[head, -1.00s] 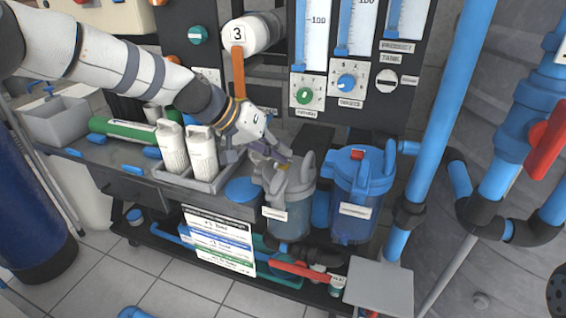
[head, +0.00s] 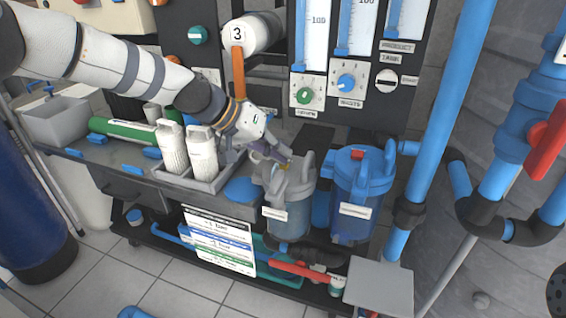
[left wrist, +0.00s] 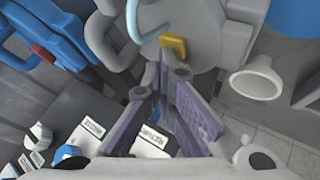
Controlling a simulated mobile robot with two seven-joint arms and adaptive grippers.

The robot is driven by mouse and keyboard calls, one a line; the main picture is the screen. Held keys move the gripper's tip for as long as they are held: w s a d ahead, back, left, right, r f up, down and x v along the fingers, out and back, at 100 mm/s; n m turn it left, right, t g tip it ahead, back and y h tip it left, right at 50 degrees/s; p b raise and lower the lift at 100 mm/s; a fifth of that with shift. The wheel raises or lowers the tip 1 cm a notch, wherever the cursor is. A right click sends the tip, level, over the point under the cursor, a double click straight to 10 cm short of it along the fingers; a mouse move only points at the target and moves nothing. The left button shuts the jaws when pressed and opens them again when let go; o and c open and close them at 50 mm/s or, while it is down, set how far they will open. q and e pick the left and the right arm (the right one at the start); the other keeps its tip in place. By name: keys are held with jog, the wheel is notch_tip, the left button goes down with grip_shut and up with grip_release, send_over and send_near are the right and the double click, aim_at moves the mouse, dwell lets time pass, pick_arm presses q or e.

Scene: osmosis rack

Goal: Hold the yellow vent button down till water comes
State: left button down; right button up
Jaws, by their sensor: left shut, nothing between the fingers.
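The yellow vent button (left wrist: 173,45) sits on the grey top of a filter housing (head: 291,190) with a clear bowl. In the head view only a speck of the button (head: 285,166) shows by the fingertips. My left gripper (head: 284,158) is shut and empty over the housing top. In the left wrist view its fingertips (left wrist: 168,72) are right by the button's near edge; I cannot tell whether they touch or press it. A pale blue curved strand (left wrist: 133,22) arcs beside the button; I cannot tell whether it is water or a tube. My right gripper is out of view.
A blue filter housing (head: 358,190) with a red button (head: 358,153) stands close on the right. White bottles (head: 202,155) in a grey tray stand left, under my left arm. A blue pipe (head: 440,110) rises at the right.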

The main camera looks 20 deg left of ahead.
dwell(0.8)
pick_arm(q)
jog(key=shift+r+p, duration=0.4)
jog(key=shift+r, duration=0.5)
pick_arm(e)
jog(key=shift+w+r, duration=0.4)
pick_arm(q)
notch_tip(320, 180, up, 5)
jog(key=shift+p, duration=0.75)
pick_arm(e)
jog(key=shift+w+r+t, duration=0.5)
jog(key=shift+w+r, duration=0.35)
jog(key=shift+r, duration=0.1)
